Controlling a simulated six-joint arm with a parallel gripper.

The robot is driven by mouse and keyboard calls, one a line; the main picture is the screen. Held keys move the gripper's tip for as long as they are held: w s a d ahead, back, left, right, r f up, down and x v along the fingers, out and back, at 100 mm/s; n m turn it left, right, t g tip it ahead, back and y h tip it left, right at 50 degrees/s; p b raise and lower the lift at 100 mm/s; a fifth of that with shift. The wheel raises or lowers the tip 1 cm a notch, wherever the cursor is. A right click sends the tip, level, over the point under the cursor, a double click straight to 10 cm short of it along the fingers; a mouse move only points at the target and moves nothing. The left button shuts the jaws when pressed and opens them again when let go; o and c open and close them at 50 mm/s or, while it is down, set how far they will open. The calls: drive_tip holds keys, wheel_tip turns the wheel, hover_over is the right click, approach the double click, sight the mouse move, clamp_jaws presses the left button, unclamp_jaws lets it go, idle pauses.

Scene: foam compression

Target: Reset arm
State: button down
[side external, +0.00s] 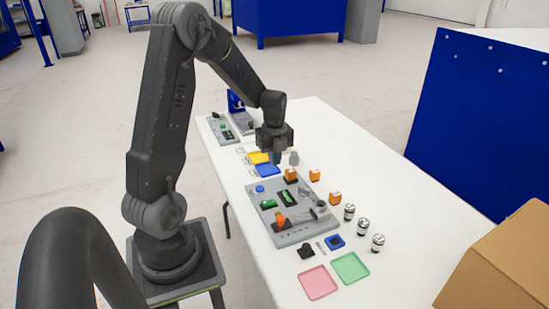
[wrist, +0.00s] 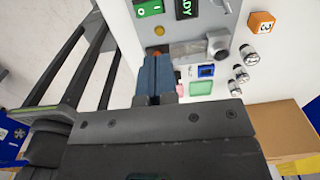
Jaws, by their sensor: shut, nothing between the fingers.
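My gripper (side external: 276,156) hangs from my bent arm above the white table (side external: 350,140), over the far end of the near grey panel. Its fingers point down and are together with nothing between them. In the wrist view the blue-grey fingers (wrist: 157,80) sit side by side and hide part of the panel below. The grey panel (side external: 258,207) carries a blue button (side external: 260,189), a green switch (side external: 268,204), a dark display (side external: 286,198), an orange part (side external: 282,222) and a grey cylinder (side external: 320,207).
Orange cubes (side external: 314,174) and several black-and-white cylinders (side external: 363,227) stand right of the panel. Pink (side external: 318,283) and green (side external: 350,267) trays lie in front. A cardboard box (side external: 505,262) stands right.

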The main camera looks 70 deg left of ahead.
drive_tip(key=s+d+r+n+t+y, duration=0.1)
drive_tip(key=s+d+r+n+t, duration=0.15)
drive_tip(key=d+r+n, duration=0.9)
drive_tip(key=s+d+r+n+t, duration=0.1)
drive_tip(key=s+d+r+n, duration=0.1)
drive_tip(key=s+d, duration=0.3)
drive_tip(key=s+d+r+n+t+h, duration=0.1)
drive_tip(key=s+d+r+n+t, duration=0.1)
drive_tip(key=d, duration=0.6)
drive_tip(key=s+r+n, duration=0.1)
drive_tip(key=s+n, duration=0.1)
drive_tip(key=shift+s+d+r, duration=0.25)
drive_tip(key=shift+s, duration=0.1)
drive_tip(key=shift+n, duration=0.25)
